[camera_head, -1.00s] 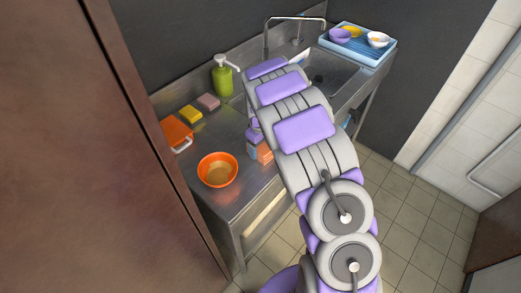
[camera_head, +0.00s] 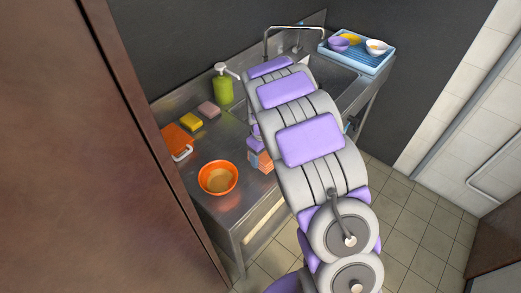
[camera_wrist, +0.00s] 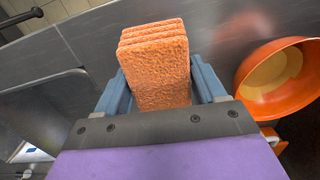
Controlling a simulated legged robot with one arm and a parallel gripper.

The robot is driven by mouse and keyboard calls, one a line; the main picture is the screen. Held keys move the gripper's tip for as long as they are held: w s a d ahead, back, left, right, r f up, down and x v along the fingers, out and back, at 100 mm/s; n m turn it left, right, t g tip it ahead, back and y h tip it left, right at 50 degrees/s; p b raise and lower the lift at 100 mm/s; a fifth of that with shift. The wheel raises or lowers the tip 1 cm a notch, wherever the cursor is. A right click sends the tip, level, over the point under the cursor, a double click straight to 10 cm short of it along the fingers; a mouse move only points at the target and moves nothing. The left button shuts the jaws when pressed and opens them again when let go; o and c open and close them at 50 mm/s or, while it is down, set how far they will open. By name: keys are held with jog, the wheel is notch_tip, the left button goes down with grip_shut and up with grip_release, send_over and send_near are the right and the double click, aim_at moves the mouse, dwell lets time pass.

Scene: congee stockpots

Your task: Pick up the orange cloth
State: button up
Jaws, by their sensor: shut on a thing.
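The orange cloth (camera_wrist: 155,62) is a folded, layered block with a rough texture. In the wrist view it stands between the two blue-grey fingers of my gripper (camera_wrist: 161,82), which is shut on it. In the head view the cloth (camera_head: 262,160) shows as a small orange patch beside my arm, near the counter's front edge. My gripper (camera_head: 258,147) is mostly hidden there by my arm. I cannot tell whether the cloth touches the counter.
An orange bowl (camera_head: 218,178) sits left of the cloth on the steel counter (camera_head: 225,140). An orange, white-handled item (camera_head: 178,140), yellow sponge (camera_head: 191,121), pink sponge (camera_head: 209,109) and green bottle (camera_head: 223,87) stand farther back. A sink (camera_head: 335,80) and blue tray (camera_head: 357,54) are beyond.

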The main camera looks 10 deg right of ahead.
jog(key=s+r+p, duration=0.1)
jog(key=s, duration=1.2)
jog(key=shift+r, duration=0.1)
